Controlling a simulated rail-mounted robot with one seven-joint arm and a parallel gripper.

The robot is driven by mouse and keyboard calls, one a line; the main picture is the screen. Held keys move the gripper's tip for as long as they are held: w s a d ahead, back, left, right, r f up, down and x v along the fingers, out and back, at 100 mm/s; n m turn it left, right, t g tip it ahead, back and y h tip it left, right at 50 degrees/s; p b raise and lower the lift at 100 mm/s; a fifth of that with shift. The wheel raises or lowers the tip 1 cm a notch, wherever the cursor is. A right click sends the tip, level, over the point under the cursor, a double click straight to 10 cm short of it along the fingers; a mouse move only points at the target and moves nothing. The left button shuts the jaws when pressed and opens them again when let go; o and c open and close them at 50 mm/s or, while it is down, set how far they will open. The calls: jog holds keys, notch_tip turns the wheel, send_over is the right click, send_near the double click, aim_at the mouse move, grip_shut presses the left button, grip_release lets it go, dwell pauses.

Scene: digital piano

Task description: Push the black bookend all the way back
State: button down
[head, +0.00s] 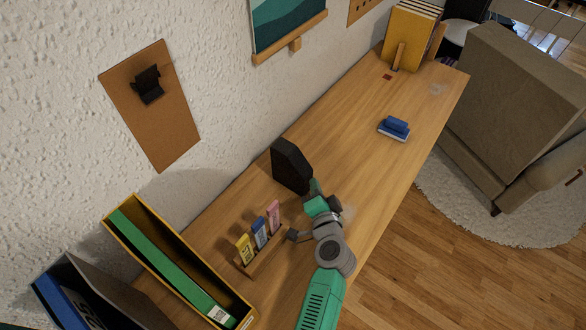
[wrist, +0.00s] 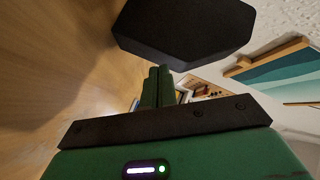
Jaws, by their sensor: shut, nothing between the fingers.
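The black bookend (head: 290,166) stands upright on the wooden desktop, near the wall. Its rear side and any gap to the wall are hidden in the head view. In the wrist view the bookend (wrist: 185,30) fills the top middle, just beyond my fingertips. My gripper (head: 315,187) is at the bookend's front, room-facing side, low over the desk. Its green fingers (wrist: 158,86) are shut together with nothing between them. The tips are very close to the bookend; I cannot tell whether they touch it.
A wooden holder (head: 262,256) with yellow, blue and pink pieces stands left of my gripper. A yellow-edged box (head: 150,232) with a green folder is further left. A blue block (head: 395,127) and yellow books (head: 408,38) are to the right. Desk between bookend and blue block is clear.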

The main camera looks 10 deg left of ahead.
aim_at(304, 184)
jog(key=shift+w+a+f, duration=0.1)
jog(key=shift+w+a, duration=0.15)
jog(key=shift+a, duration=0.4)
jog(key=shift+w+a+r, duration=0.1)
jog(key=shift+w+a, duration=0.15)
jog(key=shift+a, duration=0.4)
jog(key=shift+w+a+f, duration=0.1)
jog(key=shift+w+a, duration=0.15)
jog(key=shift+a, duration=0.4)
dwell(1.0)
jog(key=shift+d, duration=0.1)
jog(key=shift+s+d+b, duration=0.2)
jog(key=shift+s+d, duration=0.1)
jog(key=shift+d, duration=0.4)
jog(key=shift+s+d+b, duration=0.15)
jog(key=shift+s+d, duration=0.2)
jog(key=shift+d, duration=0.4)
jog(key=shift+s+d+b, duration=0.2)
jog(key=shift+s+d, duration=0.1)
jog(key=shift+d, duration=0.4)
